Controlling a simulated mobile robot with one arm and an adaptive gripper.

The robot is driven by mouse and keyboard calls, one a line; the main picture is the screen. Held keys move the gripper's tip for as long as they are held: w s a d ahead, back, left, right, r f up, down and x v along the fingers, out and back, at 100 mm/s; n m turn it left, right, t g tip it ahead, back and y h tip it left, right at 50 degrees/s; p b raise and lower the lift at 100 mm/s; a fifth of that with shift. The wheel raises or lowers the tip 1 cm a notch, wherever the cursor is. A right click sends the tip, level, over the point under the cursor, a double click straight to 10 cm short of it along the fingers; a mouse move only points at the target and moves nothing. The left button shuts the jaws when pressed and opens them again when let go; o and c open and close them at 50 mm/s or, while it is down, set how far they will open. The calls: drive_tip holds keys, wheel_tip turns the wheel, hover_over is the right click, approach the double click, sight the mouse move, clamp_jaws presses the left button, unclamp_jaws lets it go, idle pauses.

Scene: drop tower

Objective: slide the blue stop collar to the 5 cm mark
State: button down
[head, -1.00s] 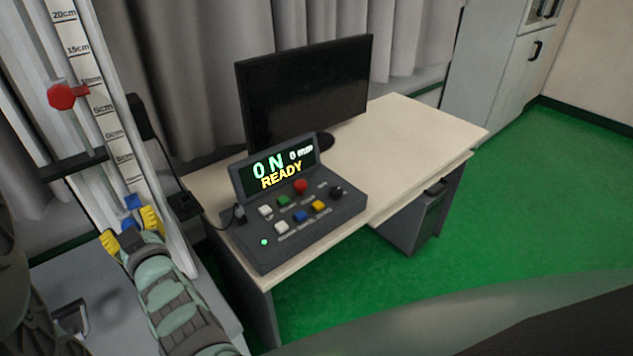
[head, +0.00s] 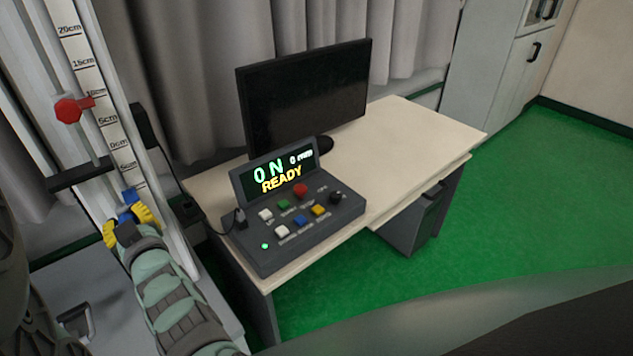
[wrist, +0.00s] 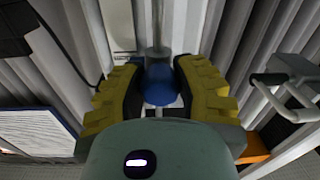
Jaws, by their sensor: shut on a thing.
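The blue stop collar (head: 129,196) is on the upright scale rail at the left of the head view. It sits low, below the 0cm label and near the lowest labels that show. In the wrist view its round blue knob (wrist: 159,84) is between the two yellow finger pads. My gripper (head: 127,222) is shut on it; it also shows in the wrist view (wrist: 159,92). The scale strip (head: 104,108) reads 20cm at the top, down through 5cm to 0cm, then another 5cm below. The pads hide part of the collar.
A red knob (head: 69,109) sits higher on the rail, between the 10cm and 5cm labels. A dark bar (head: 80,177) juts left of the rail. A console (head: 300,225) reading READY and a monitor (head: 305,98) stand on a desk to the right.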

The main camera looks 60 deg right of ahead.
sight(124, 216)
wheel_tip(124, 216, up, 4)
drive_tip(key=shift+p, duration=0.65)
drive_tip(key=shift+f, duration=0.1)
drive_tip(key=c, duration=0.6)
unclamp_jaws()
drive_tip(key=shift+f, duration=0.1)
drive_tip(key=v, duration=0.7)
drive_tip(key=shift+s, duration=0.25)
